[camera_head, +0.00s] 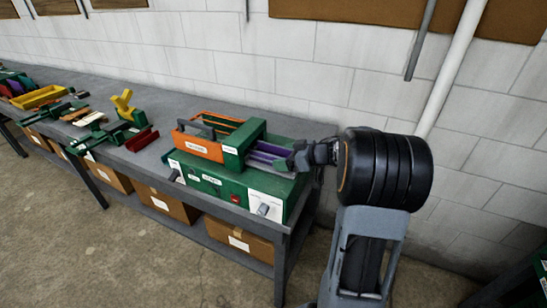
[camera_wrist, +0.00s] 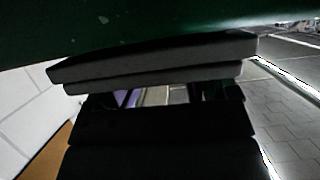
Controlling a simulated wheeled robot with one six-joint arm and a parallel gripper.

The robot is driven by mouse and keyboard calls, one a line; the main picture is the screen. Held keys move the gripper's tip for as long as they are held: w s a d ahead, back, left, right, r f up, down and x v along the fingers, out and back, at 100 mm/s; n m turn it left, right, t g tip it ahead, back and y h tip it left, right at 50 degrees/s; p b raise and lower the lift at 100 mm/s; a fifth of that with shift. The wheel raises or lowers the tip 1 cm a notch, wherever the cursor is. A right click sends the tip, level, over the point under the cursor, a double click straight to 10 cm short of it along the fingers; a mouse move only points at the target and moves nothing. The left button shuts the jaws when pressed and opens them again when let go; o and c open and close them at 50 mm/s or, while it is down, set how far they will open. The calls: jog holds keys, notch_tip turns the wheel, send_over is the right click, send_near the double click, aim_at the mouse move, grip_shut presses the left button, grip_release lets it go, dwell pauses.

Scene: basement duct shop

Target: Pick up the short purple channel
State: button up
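Purple channel pieces (camera_head: 268,152) lie on top of the green machine on the bench, in the head view. One is at the back and one nearer the front; I cannot tell which is the short one. My gripper (camera_head: 296,158) is at their right end, low over the machine's top. I cannot tell whether it touches them. In the wrist view, dark gripper parts (camera_wrist: 155,72) fill the middle, and a sliver of purple (camera_wrist: 127,97) shows through a narrow gap. Whether the fingers are apart or closed is not clear.
The green machine (camera_head: 222,186) has a white panel at its right end. An orange labelled box (camera_head: 200,146) and a green block (camera_head: 243,143) stand left of the channels. Clamps, a yellow tray (camera_head: 38,97) and a red channel (camera_head: 142,139) lie further left. A wall is behind.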

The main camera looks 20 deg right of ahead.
jog(key=c, duration=0.7)
jog(key=shift+r, duration=0.15)
jog(key=shift+c, duration=0.2)
